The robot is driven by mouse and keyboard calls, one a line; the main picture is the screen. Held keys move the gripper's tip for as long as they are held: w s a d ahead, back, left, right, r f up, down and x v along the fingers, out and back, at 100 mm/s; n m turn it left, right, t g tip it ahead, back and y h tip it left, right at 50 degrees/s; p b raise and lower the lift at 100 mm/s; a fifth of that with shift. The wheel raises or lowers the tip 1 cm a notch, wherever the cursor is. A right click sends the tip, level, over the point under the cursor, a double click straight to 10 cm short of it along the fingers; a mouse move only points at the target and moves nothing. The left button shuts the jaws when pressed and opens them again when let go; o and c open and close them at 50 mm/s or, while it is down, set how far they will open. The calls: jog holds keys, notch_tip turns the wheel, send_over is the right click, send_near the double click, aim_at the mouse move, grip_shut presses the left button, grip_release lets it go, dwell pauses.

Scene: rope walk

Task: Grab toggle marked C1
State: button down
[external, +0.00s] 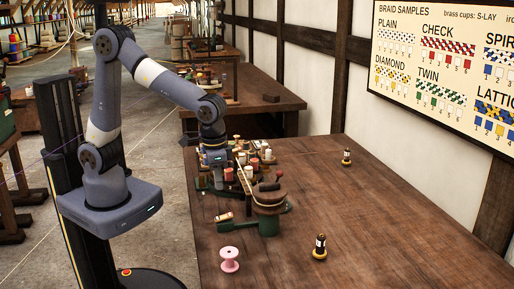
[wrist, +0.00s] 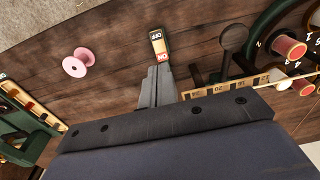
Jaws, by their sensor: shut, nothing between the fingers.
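I cannot read a C1 mark in either view, so I cannot tell for sure which piece is the toggle. A small cream and red piece (external: 224,216) beside the green-footed machine in the external view may be the same one. My gripper (wrist: 157,72) is shut and empty, its fingers together and pointing at the OFF-marked piece. Whether they touch it, I cannot tell. In the external view my wrist hangs over the crowded left side of the bench.
A pink spool (external: 230,259) stands at the near left edge; it also shows in the wrist view (wrist: 77,66). A wooden-topped machine (external: 268,201) on a green foot stands close to my gripper. The bench's right side is mostly clear.

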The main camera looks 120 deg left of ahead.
jog(key=c, duration=2.2)
grip_release()
jog(key=c, duration=1.2)
grip_release()
jog(key=shift+o, duration=0.2)
